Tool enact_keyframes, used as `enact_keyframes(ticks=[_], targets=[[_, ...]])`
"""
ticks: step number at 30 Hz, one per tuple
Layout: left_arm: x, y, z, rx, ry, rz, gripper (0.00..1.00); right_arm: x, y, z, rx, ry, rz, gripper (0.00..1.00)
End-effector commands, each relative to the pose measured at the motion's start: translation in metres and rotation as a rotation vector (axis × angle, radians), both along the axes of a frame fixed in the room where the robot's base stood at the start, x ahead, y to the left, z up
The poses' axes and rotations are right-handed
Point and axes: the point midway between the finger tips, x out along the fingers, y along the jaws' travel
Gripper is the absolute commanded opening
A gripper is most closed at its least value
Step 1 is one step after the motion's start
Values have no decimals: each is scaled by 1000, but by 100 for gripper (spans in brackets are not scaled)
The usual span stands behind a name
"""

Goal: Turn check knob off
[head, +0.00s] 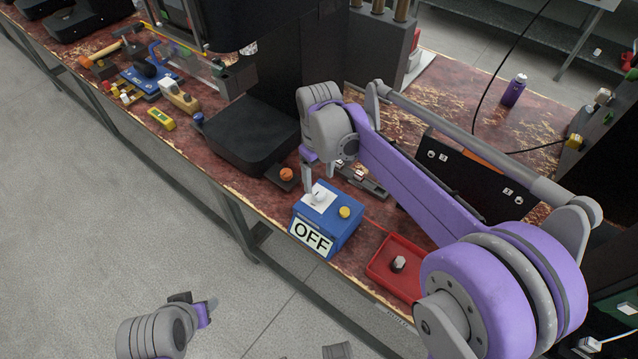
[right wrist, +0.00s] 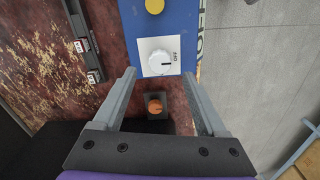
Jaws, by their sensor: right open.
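The check knob is a white round knob (head: 319,197) on a white plate on top of a blue box (head: 345,232) with a large OFF sign on its front. In the right wrist view the knob (right wrist: 159,62) has a dark mark on its right side, towards the small OFF lettering on the plate. My right gripper (head: 312,188) is over the plate. In its wrist view the open fingers (right wrist: 160,75) frame the near edge of the plate, with the knob just beyond the tips; contact cannot be told. My left gripper (head: 199,308) hangs over the floor, away from the bench; its opening is unclear.
A yellow button (head: 344,212) sits beside the knob on the box. An orange knob (head: 286,174) on a black base is close behind. A red tray (head: 378,262) stands to the right. A black panel (head: 470,178) and a purple bottle (head: 514,90) are farther right.

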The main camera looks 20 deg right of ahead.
Motion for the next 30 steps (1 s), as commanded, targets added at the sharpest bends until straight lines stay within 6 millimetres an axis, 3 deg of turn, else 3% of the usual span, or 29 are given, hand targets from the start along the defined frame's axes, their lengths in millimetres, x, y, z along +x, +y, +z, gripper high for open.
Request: enact_keyframes(ticks=[3,10,30], targets=[[0,0,3,0,-1,0,50,0,0,27,0,0,0,74],[1,0,6,0,-2,0,50,0,0,57,0,0,0,74],[1,0,7,0,-2,0,50,-2,-1,63,0,-4,-4,74]])
